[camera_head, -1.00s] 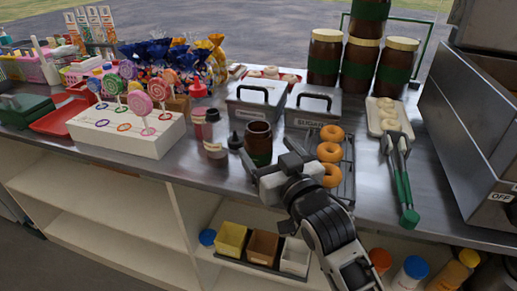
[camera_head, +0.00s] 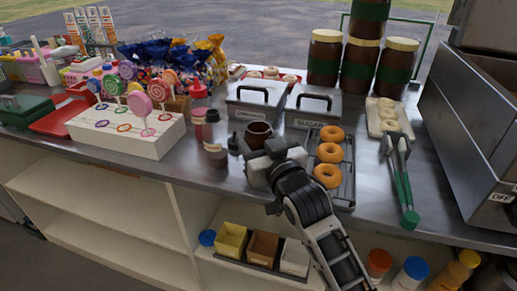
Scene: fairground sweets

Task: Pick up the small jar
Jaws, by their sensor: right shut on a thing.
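The small jar (camera_head: 257,131) is dark brown with an open top. It stands on the metal counter in front of the lidded cinnamon and sugar boxes. My right gripper (camera_head: 262,158) is at the near side of the jar and shut on it. The gripper body hides the lower part of the jar and the fingertips, so I cannot tell whether the jar touches the counter. My left gripper is not in view.
A rack of doughnuts (camera_head: 329,152) lies close to the right of my gripper. A white lollipop stand (camera_head: 125,135) is further left. Green-handled tongs (camera_head: 402,180) lie at the right.

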